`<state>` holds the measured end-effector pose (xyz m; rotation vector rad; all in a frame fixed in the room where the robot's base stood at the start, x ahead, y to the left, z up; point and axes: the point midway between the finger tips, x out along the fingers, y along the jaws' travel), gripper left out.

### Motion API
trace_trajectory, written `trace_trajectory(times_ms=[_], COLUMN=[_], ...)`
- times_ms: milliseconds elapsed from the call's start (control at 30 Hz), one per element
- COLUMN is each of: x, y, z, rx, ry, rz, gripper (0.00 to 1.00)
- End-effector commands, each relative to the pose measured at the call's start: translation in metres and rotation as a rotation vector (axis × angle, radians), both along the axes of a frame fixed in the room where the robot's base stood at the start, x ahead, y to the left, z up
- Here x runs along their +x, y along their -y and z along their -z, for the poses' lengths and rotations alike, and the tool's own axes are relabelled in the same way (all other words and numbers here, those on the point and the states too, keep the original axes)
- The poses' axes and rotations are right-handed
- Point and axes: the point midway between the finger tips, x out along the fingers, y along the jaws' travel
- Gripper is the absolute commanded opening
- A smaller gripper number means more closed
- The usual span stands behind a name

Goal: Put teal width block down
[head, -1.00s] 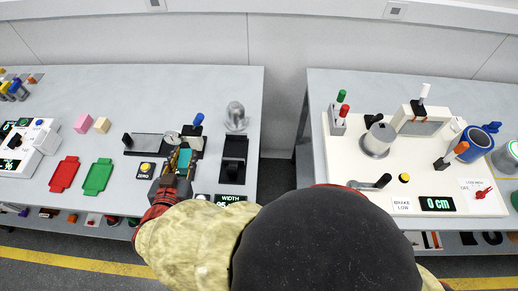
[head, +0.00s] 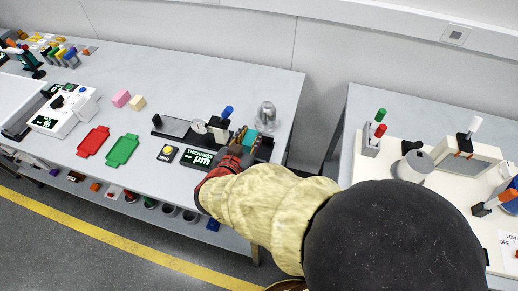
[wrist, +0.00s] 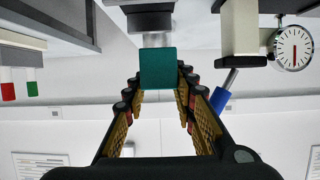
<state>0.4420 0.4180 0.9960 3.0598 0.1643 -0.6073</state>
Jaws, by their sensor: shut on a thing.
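The teal width block (head: 249,137) is held between the fingers of my gripper (head: 242,140), over the right end of the left bench. In the wrist view, the teal block (wrist: 158,68) sits between the fingertips, close in front of a dark part with a grey metal piece. I cannot tell whether it touches them. The width gauge (head: 265,148) is mostly hidden behind my gripper and arm. Its display is hidden.
Left of my gripper stand the dial gauge (head: 199,126) with its blue lever (head: 227,112) and the thickness display (head: 198,158). A silver part (head: 266,115) stands behind. Red (head: 94,141) and green (head: 122,150) trays lie left. A gap separates the benches.

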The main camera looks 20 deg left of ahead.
Motion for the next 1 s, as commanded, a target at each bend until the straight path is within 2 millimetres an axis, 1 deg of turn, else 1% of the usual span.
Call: trace_trajectory(times_ms=[33, 100, 233, 467, 533, 600, 700, 767, 1000], x=[0.007, 0.016, 0.028, 0.037, 0.042, 0.041, 0.041, 0.041, 0.040], y=[0.003, 0.006, 0.009, 0.011, 0.013, 0.013, 0.012, 0.012, 0.012], z=[0.017, 0.027, 0.040, 0.050, 0.057, 0.070, 0.083, 0.086, 0.084], rx=[-0.004, -0.003, -0.003, -0.002, -0.002, -0.005, -0.004, -0.002, -0.001], ry=[-0.003, -0.002, -0.001, -0.002, -0.002, -0.002, -0.002, -0.002, -0.001], rz=[0.002, 0.001, -0.001, -0.002, -0.001, -0.002, -0.002, -0.003, -0.003], gripper=[0.00, 0.00, 0.00, 0.00, 0.00, 0.00, 0.00, 0.00, 0.00])
